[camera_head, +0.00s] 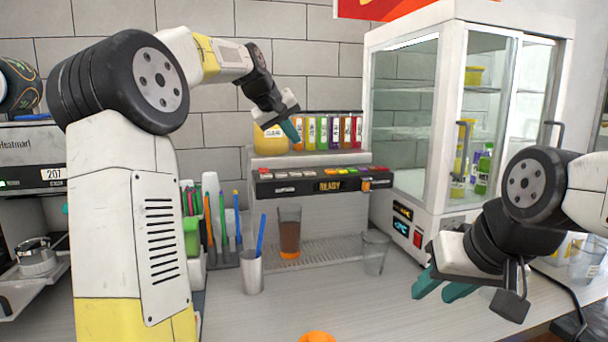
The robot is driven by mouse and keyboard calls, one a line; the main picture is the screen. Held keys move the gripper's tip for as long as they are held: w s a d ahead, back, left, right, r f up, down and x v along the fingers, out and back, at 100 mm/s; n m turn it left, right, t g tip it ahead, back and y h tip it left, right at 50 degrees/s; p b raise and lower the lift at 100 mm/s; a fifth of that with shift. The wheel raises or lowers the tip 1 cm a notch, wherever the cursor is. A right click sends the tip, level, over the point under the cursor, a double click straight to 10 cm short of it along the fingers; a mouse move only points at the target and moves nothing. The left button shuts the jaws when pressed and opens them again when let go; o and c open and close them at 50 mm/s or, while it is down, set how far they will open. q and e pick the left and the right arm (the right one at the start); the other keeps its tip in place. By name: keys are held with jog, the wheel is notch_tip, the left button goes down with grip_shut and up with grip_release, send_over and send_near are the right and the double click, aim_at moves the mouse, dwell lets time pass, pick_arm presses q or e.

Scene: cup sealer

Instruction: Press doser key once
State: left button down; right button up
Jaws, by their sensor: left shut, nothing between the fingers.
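The doser (322,182) is a dark panel with a lit READY display and a row of small coloured keys along its top edge. My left gripper (293,130) is shut and empty. Its teal fingertips point down, in front of the bottles and above the left part of the key row, apart from the keys. A clear glass with brown drink (289,233) stands on the drip tray (325,250) below the panel. My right gripper (442,287) hangs over the counter at the right, its two teal fingers apart with nothing between them.
Several coloured bottles (322,133) stand behind the doser. An empty clear glass (374,254) and a white cup with a blue stick (251,274) stand on the counter. A glass-doored cabinet (404,130) is at the right. The counter's front middle is mostly clear.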

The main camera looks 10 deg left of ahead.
aim_at(294, 174)
pick_arm(q)
jog(key=shift+f, duration=3.35)
jog(key=shift+f, duration=0.4)
jog(key=shift+f, duration=0.45)
jog(key=shift+r, duration=0.9)
jog(key=shift+r, duration=2.5)
dwell(0.4)
